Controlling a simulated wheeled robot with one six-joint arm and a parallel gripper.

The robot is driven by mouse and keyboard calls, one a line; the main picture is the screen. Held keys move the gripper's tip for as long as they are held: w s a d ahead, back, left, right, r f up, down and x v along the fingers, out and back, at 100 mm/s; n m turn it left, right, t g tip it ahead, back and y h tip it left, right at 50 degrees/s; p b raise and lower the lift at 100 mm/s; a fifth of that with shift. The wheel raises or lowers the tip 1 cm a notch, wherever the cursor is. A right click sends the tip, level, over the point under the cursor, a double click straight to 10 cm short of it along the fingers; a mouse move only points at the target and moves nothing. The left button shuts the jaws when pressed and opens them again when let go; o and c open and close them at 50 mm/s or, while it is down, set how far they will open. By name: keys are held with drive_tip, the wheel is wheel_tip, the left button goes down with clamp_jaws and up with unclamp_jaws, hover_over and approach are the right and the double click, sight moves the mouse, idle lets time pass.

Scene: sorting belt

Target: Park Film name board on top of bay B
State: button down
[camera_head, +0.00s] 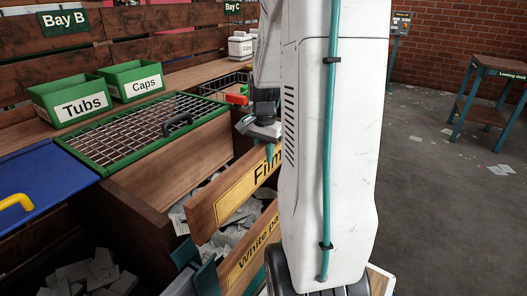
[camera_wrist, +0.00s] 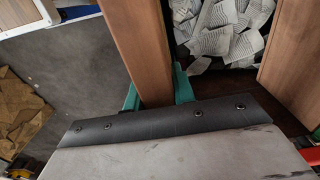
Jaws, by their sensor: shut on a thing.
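The Film name board (camera_head: 240,196), a wooden plank with a yellow label, is above the white-paper board; its right part is hidden behind my arm. My gripper (camera_head: 272,150) is shut on it, only partly visible beside my arm. In the wrist view my gripper's teal fingers (camera_wrist: 157,93) are on either side of the plank (camera_wrist: 140,45). The Bay B sign (camera_head: 65,22) hangs at the upper left. Below it a green-framed mesh lid (camera_head: 105,127) with a black handle covers a wooden bay.
Green Tubs (camera_head: 72,101) and Caps (camera_head: 130,80) bins stand behind the mesh lid. A blue lid (camera_head: 40,182) with a yellow handle is at left. The "White pa..." board (camera_head: 248,252) stands below the Film board, with loose paper (camera_wrist: 220,30) nearby. Open floor (camera_head: 425,140) lies at right.

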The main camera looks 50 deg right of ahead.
sight(264, 179)
idle(0.5)
wheel_tip(264, 179, down, 17)
idle(0.9)
drive_tip(key=shift+f, duration=0.1)
idle(0.4)
drive_tip(key=shift+f, duration=0.55)
drive_tip(key=c, duration=1.1)
unclamp_jaws()
wheel_tip(264, 179, up, 8)
drive_tip(key=shift+f, duration=0.1)
